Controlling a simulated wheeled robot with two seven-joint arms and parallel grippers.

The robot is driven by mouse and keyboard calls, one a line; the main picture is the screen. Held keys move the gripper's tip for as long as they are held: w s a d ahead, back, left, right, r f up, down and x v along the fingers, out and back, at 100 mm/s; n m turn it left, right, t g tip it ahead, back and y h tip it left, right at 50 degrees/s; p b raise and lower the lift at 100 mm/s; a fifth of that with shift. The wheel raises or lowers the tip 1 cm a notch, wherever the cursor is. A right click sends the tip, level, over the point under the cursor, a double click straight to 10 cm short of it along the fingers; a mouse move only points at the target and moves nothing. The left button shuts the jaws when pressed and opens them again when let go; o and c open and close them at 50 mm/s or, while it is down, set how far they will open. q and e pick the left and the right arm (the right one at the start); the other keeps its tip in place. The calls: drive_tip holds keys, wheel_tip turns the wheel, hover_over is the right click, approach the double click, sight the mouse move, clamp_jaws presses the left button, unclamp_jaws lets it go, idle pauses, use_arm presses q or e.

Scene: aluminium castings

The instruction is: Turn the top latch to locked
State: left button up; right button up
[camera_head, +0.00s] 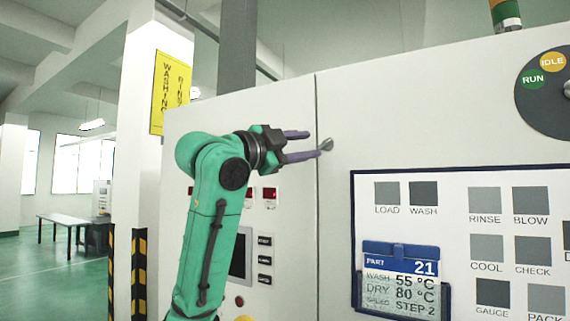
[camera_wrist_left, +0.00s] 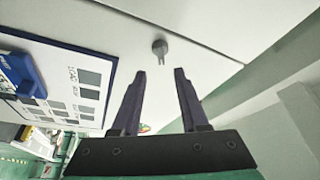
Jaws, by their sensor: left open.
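The top latch is a small grey metal piece (camera_head: 325,145) on the white cabinet front, close to the vertical panel seam. In the left wrist view the latch (camera_wrist_left: 160,47) shows a round head with a short forked-looking part pointing toward my fingers. My left gripper (camera_head: 314,144) is open, its two purple fingers reaching right toward the latch. In the wrist view the fingertips (camera_wrist_left: 160,72) are spread to either side of the latch's line, and nothing shows between them. Contact with the latch cannot be told. My right gripper is not in view.
The white cabinet (camera_head: 420,120) fills the right side. It carries a label board (camera_head: 455,175), a blue card holder (camera_head: 400,280) and a round IDLE/RUN dial (camera_head: 545,95). Small red displays and buttons (camera_head: 265,240) sit behind my left arm. A table (camera_head: 70,220) stands far left.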

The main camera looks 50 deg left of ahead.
use_arm(q)
drive_tip(key=s+f+b, duration=0.1)
drive_tip(key=s, duration=0.6)
drive_tip(key=shift+s+a+f+b, duration=0.2)
drive_tip(key=shift+a+f+b, duration=0.05)
drive_tip(key=shift+b, duration=0.15)
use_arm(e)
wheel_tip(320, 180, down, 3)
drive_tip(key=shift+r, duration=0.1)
use_arm(q)
drive_tip(key=shift+w, duration=0.1)
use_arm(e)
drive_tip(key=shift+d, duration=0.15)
